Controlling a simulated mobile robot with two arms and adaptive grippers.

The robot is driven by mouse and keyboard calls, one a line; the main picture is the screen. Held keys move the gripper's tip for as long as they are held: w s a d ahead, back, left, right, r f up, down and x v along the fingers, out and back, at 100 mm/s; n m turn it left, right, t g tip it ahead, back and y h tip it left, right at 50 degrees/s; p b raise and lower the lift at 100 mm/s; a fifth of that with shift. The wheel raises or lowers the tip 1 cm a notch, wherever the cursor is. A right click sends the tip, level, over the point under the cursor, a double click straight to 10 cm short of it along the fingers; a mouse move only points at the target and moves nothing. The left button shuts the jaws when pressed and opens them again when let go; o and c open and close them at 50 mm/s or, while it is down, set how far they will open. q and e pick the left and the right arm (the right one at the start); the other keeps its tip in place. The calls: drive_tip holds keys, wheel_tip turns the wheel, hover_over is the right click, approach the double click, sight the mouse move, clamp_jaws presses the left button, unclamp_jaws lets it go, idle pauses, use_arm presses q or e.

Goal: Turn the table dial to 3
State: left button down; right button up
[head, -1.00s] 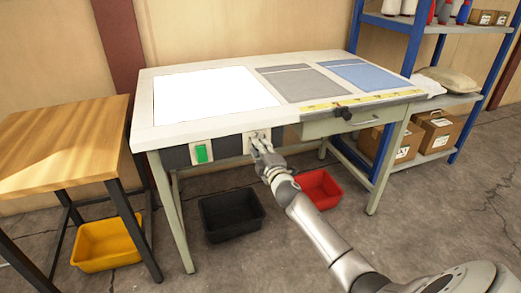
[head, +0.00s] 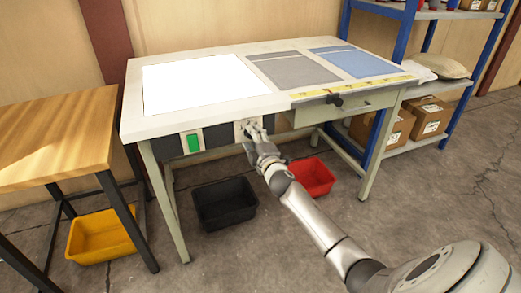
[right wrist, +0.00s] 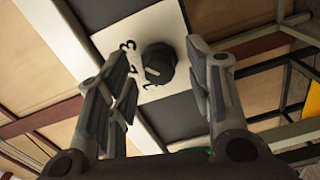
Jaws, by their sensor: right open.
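The dial is a black knob (right wrist: 158,62) on a pale square plate (right wrist: 112,38) with dark digits, in the right wrist view. The digits appear to include 2 and 3; the knob's exact setting is unclear. In the head view the plate (head: 240,127) sits on the front panel of the table (head: 220,112), mostly behind my right gripper (head: 254,130). That gripper also shows in the wrist view (right wrist: 158,50). It is open, with one finger on each side of the knob and visible gaps between. My left gripper is not in view.
A green switch (head: 194,143) is on the same panel, left of the dial. A drawer (head: 345,110) with a dark handle is to the right. Black (head: 224,205) and red (head: 312,178) bins stand on the floor below. A wooden table (head: 60,140) stands at left.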

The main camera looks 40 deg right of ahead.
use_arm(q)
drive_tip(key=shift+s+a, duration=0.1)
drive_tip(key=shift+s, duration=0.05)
use_arm(e)
drive_tip(key=v, duration=1.1)
drive_tip(key=shift+s, duration=0.15)
